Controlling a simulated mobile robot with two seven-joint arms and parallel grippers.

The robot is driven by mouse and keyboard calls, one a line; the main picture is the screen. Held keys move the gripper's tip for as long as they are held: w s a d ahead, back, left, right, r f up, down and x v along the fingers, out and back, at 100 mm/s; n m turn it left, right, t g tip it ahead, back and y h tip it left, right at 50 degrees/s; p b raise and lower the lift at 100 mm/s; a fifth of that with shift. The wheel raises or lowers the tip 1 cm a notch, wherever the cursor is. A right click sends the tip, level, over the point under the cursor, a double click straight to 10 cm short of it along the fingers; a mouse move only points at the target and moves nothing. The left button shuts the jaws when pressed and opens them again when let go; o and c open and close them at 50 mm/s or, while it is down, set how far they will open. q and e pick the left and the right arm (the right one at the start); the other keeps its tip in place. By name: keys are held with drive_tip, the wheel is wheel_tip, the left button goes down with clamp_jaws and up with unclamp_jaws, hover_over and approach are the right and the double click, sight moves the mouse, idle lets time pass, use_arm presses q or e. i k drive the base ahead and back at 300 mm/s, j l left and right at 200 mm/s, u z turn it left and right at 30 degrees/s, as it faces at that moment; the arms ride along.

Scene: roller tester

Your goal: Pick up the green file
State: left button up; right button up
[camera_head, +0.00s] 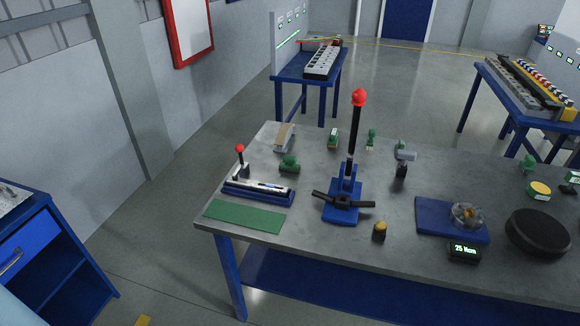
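A flat green rectangle (243,216), which looks like the green file, lies at the front left corner of the grey worktable (300,245). Its long side runs close to the table's front edge, and nothing lies on top of it. Several small green items, such as one behind the blue-based device (289,163), also stand on the table; their exact kind is too small to tell. Neither of my grippers is in view.
A blue-based device with a red-knobbed lever (258,190) sits just behind the green rectangle. A tall blue lever press (345,195) stands to its right. A black disc (537,232) and a small display (464,251) are farther right. A blue cabinet (50,255) stands at left.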

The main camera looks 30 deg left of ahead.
sight(288, 164)
drive_tip(key=j+z, duration=0.5)
drive_tip(key=j, duration=0.95)
